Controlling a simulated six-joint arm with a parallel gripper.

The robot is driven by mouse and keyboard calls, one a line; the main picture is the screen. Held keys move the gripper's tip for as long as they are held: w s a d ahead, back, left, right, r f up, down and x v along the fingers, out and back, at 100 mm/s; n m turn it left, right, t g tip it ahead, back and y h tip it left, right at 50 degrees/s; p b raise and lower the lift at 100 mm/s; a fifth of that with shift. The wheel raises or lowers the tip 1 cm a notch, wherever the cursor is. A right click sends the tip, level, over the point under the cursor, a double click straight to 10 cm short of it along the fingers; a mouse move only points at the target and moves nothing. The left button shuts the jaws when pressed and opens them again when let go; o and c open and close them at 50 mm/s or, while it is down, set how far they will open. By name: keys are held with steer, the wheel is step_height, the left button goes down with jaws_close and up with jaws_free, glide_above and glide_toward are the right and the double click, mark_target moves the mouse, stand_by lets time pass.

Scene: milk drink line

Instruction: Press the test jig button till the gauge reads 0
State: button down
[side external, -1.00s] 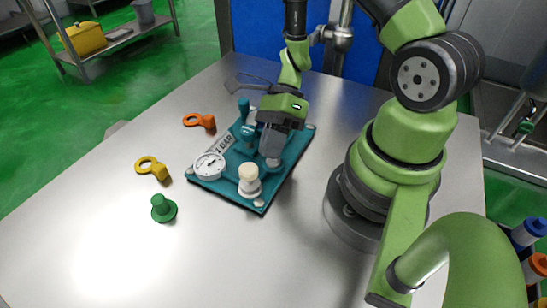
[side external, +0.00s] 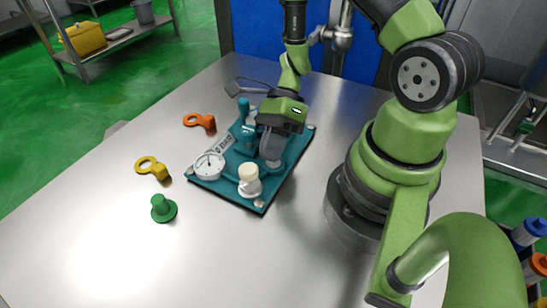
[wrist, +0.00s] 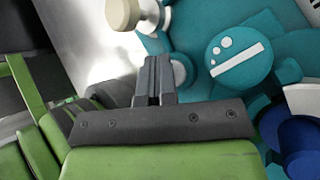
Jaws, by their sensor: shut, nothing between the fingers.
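The test jig is a teal plate (side external: 225,185) lying on the metal table. A round white gauge (side external: 209,166) sits at its left corner, its dark needle pointing roughly upward; the scale is too small to read. A cream knob on a metal stem (side external: 249,180) stands at the near corner and also shows at the top of the wrist view (wrist: 125,13). My gripper (wrist: 153,62) is shut and empty, its fingertips beside or over a round grey metal part (wrist: 179,72) of the jig. Whether they touch it I cannot tell. The gripper partly hides that part.
A teal lever (side external: 244,108) stands upright at the jig's left side. An orange ring-ended tag (side external: 200,121), a yellow one (side external: 153,168) and a green knobbed piece (side external: 163,209) lie left of the jig. The front of the table is clear.

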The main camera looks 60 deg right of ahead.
steer(key=shift+r, duration=0.85)
steer(key=shift+r, duration=2.5)
